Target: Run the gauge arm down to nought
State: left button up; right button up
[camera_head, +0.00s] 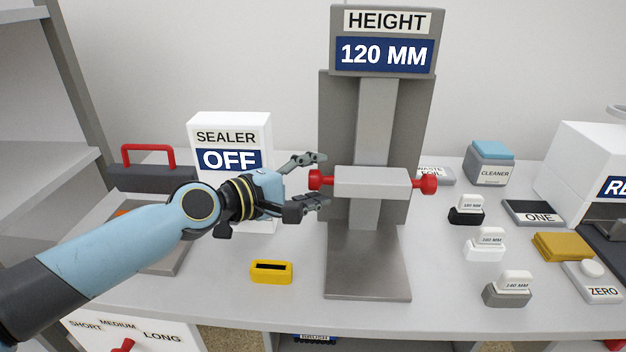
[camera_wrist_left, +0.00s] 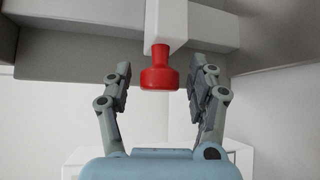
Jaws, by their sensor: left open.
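The height gauge (camera_head: 420,120) stands upright in the middle of the table, and its display (camera_head: 385,54) reads 120 MM. Its light grey gauge arm (camera_head: 372,182) crosses the column about mid-height, with a red knob at each end. My left gripper (camera_head: 318,181) is open at the left red knob (camera_head: 315,180). In the left wrist view the red knob (camera_wrist_left: 159,78) sits between the two open fingers (camera_wrist_left: 160,95), with a gap on each side. The right red knob (camera_head: 428,184) is free. My right gripper is not in view.
A sealer box (camera_head: 230,125) reading OFF stands behind my left arm. A yellow slotted block (camera_head: 271,272) lies in front. To the right are several labelled weights, a cleaner block (camera_head: 490,165), yellow pads (camera_head: 562,246) and a ZERO button plate (camera_head: 595,285).

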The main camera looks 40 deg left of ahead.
pick_arm(q)
grip_shut()
dwell(0.4)
notch_tip(320, 180, down, 9)
jog(key=b, duration=0.8)
jog(key=shift+b, duration=0.35)
jog(key=shift+r, duration=0.15)
grip_release()
jog(key=v, duration=1.2)
